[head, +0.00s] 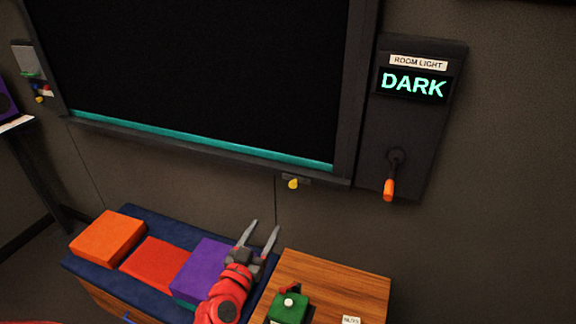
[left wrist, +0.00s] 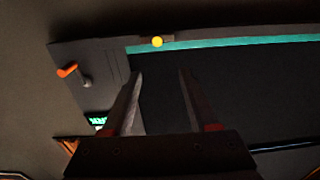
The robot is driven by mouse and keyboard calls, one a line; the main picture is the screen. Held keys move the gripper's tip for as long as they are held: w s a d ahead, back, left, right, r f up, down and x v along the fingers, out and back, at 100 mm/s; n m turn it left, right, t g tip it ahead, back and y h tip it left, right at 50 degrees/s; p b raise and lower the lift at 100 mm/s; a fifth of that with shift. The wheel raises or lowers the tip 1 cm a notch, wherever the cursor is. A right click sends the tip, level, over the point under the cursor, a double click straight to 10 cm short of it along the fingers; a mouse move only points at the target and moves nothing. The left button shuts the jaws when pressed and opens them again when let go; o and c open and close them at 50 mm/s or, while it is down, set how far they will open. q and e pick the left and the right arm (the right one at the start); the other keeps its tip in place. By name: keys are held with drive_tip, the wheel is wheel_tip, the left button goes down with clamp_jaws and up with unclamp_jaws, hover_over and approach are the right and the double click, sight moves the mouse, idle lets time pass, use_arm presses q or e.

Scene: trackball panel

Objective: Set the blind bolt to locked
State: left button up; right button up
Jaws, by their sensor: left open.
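The blind bolt (head: 293,184) appears as a small yellow knob on a dark plate under the lower edge of the blind frame. It also shows in the left wrist view (left wrist: 157,42), beyond my fingertips. Whether it is locked cannot be told. The dark blind (head: 200,75) fills the frame, with a teal bar (head: 210,145) along its bottom. My left gripper (head: 265,225) is open and empty, below and a little left of the knob in the head view, apart from it. My right gripper is not in view.
A ROOM LIGHT panel (head: 415,130) reading DARK, with an orange-handled lever (head: 389,188), is right of the blind. Below are an orange block (head: 107,238), a red block (head: 160,263), a purple block (head: 202,265) and a wooden cabinet top (head: 345,283) with a green box (head: 289,309).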

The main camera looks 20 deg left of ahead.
use_arm(q)
drive_tip(key=p, duration=0.5)
approach(292, 185)
drive_tip(key=w, duration=0.6)
drive_tip(key=shift+w+r, duration=0.1)
drive_tip(key=shift+w, duration=0.3)
drive_tip(key=shift+w+d, duration=0.1)
drive_tip(key=shift+w, duration=0.6)
clamp_jaws()
